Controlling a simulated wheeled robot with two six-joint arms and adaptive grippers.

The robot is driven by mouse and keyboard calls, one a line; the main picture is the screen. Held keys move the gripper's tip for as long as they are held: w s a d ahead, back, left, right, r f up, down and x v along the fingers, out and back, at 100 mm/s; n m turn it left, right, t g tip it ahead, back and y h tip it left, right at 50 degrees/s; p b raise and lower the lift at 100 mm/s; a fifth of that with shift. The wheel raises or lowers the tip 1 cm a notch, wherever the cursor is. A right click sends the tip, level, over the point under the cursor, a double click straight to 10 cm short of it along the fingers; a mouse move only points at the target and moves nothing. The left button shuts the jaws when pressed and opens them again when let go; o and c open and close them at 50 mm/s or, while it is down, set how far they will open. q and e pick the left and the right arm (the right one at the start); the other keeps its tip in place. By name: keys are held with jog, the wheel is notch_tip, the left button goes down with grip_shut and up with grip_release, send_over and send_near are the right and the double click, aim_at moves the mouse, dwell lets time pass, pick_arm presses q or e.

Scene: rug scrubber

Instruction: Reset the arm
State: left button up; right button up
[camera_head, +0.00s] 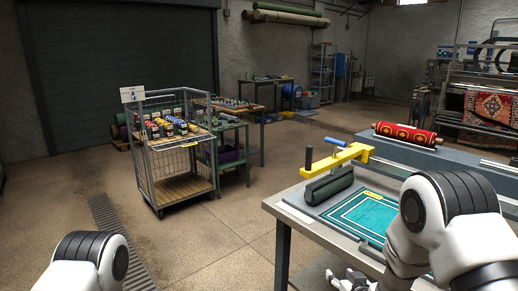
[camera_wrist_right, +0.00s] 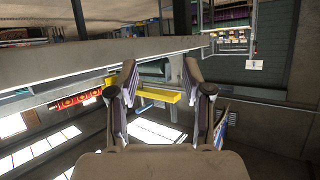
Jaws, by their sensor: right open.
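My right arm (camera_head: 440,215) shows at the right edge of the head view, bent in front of the worktable. My right gripper (camera_head: 350,279) is low in the head view, by the near side of the table and below its top. In the right wrist view the gripper (camera_wrist_right: 165,95) is open, its two fingers apart with nothing between them. My left arm (camera_head: 90,262) shows only as a white and black link at the lower left; its gripper is out of view.
A rolled red rug (camera_head: 407,134) lies behind. A wire cart (camera_head: 178,150) stands left; the floor between is clear.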

jog(key=s+d+f+g, duration=0.1)
jog(key=s+f+g, duration=0.3)
jog(key=s+f, duration=0.7)
jog(key=s+f+g, duration=0.3)
jog(key=s, duration=0.6)
jog(key=s+d+f+g, duration=0.1)
jog(key=s+f+g, duration=0.1)
jog(key=s, duration=0.8)
jog(key=s+d+f+g+h, duration=0.1)
jog(key=s+f+g, duration=0.2)
jog(key=s, duration=0.7)
jog(key=shift+f+m+g, duration=0.3)
jog(key=shift+f+g, duration=0.05)
jog(key=shift+g, duration=0.35)
jog(key=shift+w, duration=0.15)
